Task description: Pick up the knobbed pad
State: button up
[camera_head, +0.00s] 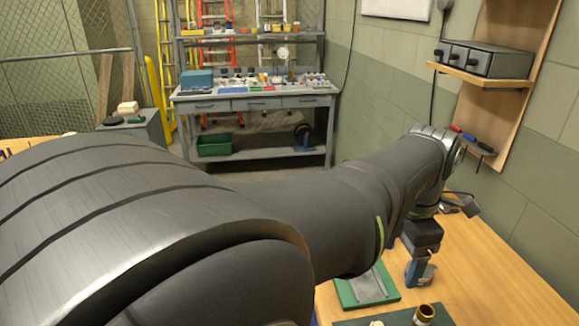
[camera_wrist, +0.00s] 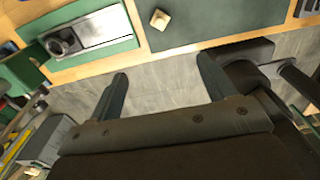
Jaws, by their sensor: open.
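In the wrist view, a green board (camera_wrist: 122,47) bears a light grey plate (camera_wrist: 100,28) with a dark round knob (camera_wrist: 60,42) at its left end. This looks like the knobbed pad, but I cannot be sure. In the head view, the green board (camera_head: 393,293) and grey plate (camera_head: 368,287) lie on the bench, partly hidden behind my arm. My gripper (camera_wrist: 162,72) is open and empty, its two fingers apart. The board shows beyond the left finger, not between the fingers. In the head view, my gripper (camera_head: 420,272) hangs right of the board.
A dark green mat (camera_wrist: 210,20) lies beside the board, with a small beige piece (camera_wrist: 160,19) on it. A brass-rimmed cup (camera_head: 424,314) stands at the bench's front. Wooden bench (camera_head: 500,285) is bare at right. A tool panel and shelf (camera_head: 480,78) are on the right wall.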

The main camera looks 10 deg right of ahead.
jog(key=h, duration=0.4)
send_near(376, 325)
jog(key=x, duration=0.6)
jog(key=shift+w, duration=0.15)
jog(key=shift+s+x, duration=0.15)
jog(key=shift+x, duration=0.8)
jog(key=shift+s+x, duration=0.1)
jog(key=shift+x, duration=1.65)
jog(key=shift+d, duration=0.1)
jog(key=shift+w+r, duration=0.1)
jog(key=c, duration=1.1)
